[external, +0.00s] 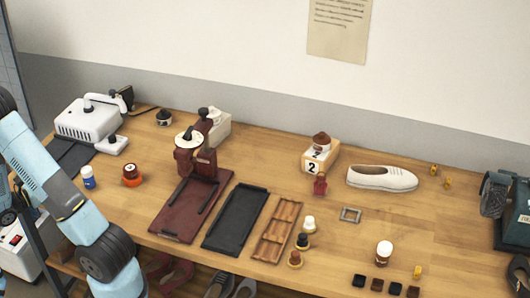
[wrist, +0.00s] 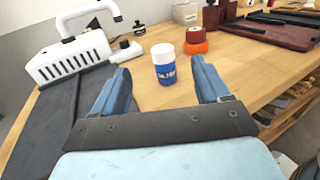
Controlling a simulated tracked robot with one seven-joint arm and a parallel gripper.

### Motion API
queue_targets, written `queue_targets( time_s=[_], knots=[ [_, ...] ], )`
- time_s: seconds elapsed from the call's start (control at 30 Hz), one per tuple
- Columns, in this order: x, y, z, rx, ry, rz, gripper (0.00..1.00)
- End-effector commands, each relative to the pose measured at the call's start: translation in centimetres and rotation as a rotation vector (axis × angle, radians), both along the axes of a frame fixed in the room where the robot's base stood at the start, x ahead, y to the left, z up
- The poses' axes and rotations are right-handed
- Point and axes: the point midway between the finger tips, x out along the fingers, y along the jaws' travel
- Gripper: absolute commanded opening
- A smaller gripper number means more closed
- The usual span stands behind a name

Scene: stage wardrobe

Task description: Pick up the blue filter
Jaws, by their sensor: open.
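A small blue cylinder with a white cap and white lettering, which I take as the blue filter, stands upright on the wooden table in the wrist view (wrist: 165,72). It also stands near the table's left front in the external view (external: 88,183). My gripper (wrist: 158,66) is open and empty in the wrist view. Its two blue fingers are spread to the left and right, and the cylinder shows between them, a little beyond the tips. In the external view my arm covers the left side, and I cannot make out the fingers clearly.
An orange-based jar (wrist: 195,46) stands close behind the blue cylinder. A white vented machine (wrist: 70,58) and a dark mat (wrist: 62,120) are on the left. A dark red press (external: 190,205) and a black tray (external: 236,220) lie further right. Table around the cylinder is clear.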

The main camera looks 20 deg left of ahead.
Motion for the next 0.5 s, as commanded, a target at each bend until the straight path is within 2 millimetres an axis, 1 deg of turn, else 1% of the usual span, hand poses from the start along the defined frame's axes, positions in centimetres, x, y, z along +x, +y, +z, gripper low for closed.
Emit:
queue_targets(
  time_s=[0.03,0.1,0.2,0.37,0.5],
  knots=[
    [0.0,0.0,-1.4,-0.006,0.001,0.001,0.75],
    [-0.1,0.0,-2.7,-0.004,0.000,0.001,0.75],
    [0.0,0.1,-4.1,-0.002,0.001,0.001,0.75],
    [0.4,-0.2,-4.8,0.000,-0.001,-0.001,0.75],
    [2.2,-1.1,-4.8,0.001,0.000,-0.003,0.75]
  ],
)
